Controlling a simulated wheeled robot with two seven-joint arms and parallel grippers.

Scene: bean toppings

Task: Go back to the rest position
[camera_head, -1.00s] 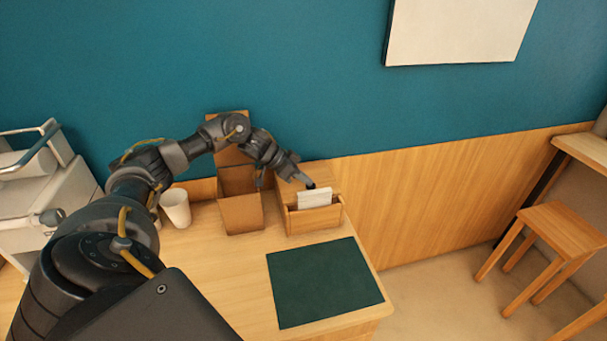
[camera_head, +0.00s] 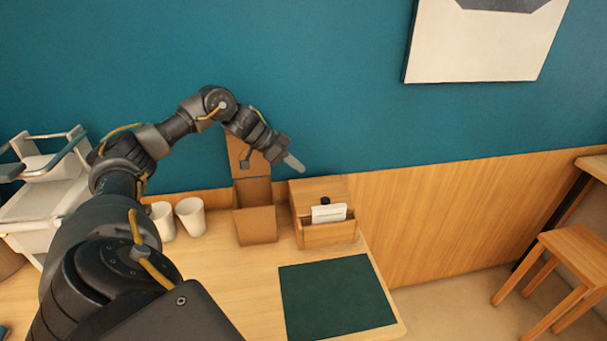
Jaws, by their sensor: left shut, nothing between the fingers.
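My left gripper (camera_head: 294,163) is raised in front of the teal wall, above the wooden box (camera_head: 328,235) and apart from it. Its fingers are shut with nothing between them. My left arm reaches in from the lower left and arches over the counter. The wooden box holds a white card or packet (camera_head: 328,213) and a small dark item at its front. My right gripper is not in view.
A brown cardboard box (camera_head: 256,224) with a raised flap and two white cups (camera_head: 191,217) stand on the wooden counter. A dark green mat (camera_head: 336,300) lies clear at front. A white machine (camera_head: 45,195) is at left, a stool (camera_head: 572,255) at right.

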